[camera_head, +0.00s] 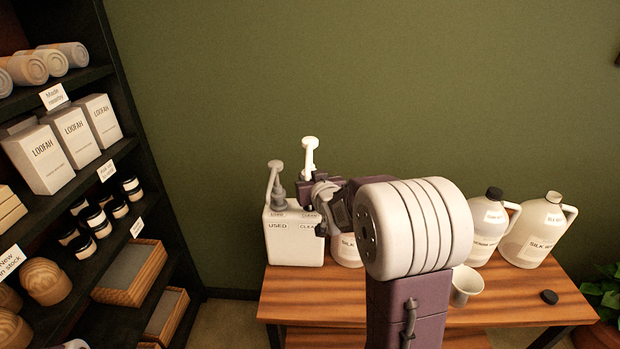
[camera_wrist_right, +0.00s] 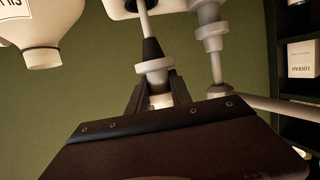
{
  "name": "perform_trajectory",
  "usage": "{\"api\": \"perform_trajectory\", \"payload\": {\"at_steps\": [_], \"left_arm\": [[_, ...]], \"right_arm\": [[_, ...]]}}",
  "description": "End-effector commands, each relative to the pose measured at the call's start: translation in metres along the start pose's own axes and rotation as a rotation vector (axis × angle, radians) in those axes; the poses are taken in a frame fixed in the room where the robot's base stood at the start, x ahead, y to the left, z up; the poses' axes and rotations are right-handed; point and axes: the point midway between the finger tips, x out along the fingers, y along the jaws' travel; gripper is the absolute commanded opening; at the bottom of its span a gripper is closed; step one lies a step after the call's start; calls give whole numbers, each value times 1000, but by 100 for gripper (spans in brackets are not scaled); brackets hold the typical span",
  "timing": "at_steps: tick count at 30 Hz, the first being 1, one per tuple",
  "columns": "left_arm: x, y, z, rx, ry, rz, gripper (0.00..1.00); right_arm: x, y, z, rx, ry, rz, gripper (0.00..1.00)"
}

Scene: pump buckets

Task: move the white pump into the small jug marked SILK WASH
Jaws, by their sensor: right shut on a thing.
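The white pump (camera_head: 310,153) stands upright above the CLEAN side of the white holder box (camera_head: 293,248), with its head higher than the grey pump beside it. My right gripper (camera_head: 306,188) is shut on the white pump's collar; in the right wrist view the fingers (camera_wrist_right: 158,95) close around it. There the pump's tube (camera_wrist_right: 145,20) runs to a dark hole in the box, so its end seems still inside. A SILK-labelled jug (camera_head: 346,252) stands right of the box, mostly hidden by my arm. Its open neck (camera_wrist_right: 42,60) shows in the right wrist view. My left gripper is not in view.
A grey pump (camera_head: 274,180) stands at the USED side, close to my gripper. A stocked shelf stands left.

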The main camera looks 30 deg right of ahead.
Motion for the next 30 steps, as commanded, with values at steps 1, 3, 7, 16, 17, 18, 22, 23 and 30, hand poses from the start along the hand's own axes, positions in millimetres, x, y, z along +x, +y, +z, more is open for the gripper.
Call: {"api": "perform_trajectory", "payload": {"at_steps": [1, 3, 7, 16, 17, 18, 22, 23, 30], "left_arm": [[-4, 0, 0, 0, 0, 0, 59], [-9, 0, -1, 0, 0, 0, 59], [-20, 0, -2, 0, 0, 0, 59], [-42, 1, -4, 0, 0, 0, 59], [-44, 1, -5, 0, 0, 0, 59], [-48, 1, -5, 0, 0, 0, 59], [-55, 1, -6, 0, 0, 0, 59], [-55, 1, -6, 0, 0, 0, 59], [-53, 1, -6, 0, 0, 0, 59]], "right_arm": [[-1, 0, -5, 0, 2, 0, 0], [-3, 0, -11, 0, 3, 0, 0], [-7, 0, -25, -1, 3, 0, 0], [-16, 0, -52, -1, 2, 0, 0], [-17, 0, -55, 0, 2, 0, 0], [-18, 0, -59, 0, 3, 0, 0], [-21, 0, -68, 0, 3, 0, 0], [-21, 0, -69, 0, 2, 0, 0], [-20, 0, -67, 0, 2, 0, 0]]}}
